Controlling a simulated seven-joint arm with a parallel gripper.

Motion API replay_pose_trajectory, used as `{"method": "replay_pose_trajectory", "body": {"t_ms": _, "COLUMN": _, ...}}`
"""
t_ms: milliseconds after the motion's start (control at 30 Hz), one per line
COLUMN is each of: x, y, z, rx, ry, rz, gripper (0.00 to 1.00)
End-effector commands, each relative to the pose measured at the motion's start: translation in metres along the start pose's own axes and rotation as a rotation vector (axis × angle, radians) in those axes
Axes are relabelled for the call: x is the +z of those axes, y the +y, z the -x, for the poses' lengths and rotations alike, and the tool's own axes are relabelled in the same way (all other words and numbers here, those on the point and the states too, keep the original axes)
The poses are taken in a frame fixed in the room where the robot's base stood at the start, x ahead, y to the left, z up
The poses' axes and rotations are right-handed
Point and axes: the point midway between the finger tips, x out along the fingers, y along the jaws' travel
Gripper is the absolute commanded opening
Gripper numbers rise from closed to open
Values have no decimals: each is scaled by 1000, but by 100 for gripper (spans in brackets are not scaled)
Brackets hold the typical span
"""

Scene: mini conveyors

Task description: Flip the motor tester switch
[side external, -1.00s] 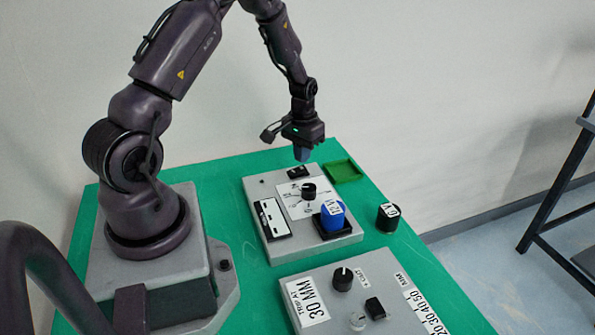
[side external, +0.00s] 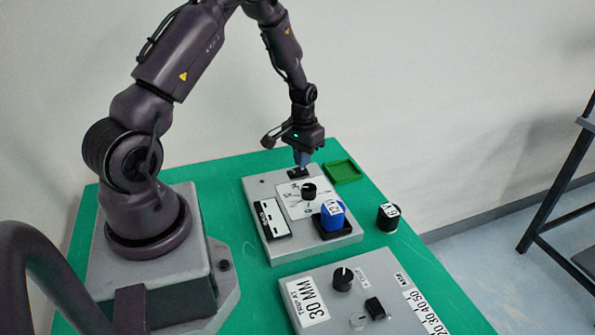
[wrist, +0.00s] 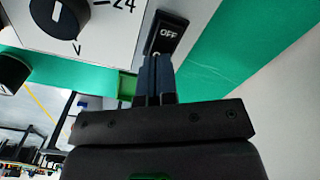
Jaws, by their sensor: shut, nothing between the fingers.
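The motor tester (side external: 259,187) is a grey box with a white dial plate, a black knob (side external: 309,191) and a blue motor (side external: 333,215) seated in a black holder. Its black rocker switch (side external: 297,173) sits near the far edge of the box; in the wrist view the switch (wrist: 168,33) reads "OFF". My gripper (side external: 303,165) is shut and empty, pointing down with its fingertips at the switch. In the wrist view the closed fingertips (wrist: 156,57) are at the lower edge of the switch; I cannot tell whether they press on it.
A green tray (side external: 342,171) lies just right of the switch. A black cylinder with a white label (side external: 388,217) stands right of the tester. A second grey box marked "30 MM" (side external: 375,268) is in front. The green table (side external: 230,170) is clear behind the tester.

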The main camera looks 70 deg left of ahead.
Motion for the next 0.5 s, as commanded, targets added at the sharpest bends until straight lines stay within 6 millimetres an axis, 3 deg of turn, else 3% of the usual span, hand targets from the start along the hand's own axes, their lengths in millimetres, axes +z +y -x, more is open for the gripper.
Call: {"method": "replay_pose_trajectory", "body": {"t_ms": 500, "x": 0, "y": 0, "z": -8, "rx": 0, "ry": 0, "rz": 0, "gripper": 0}}
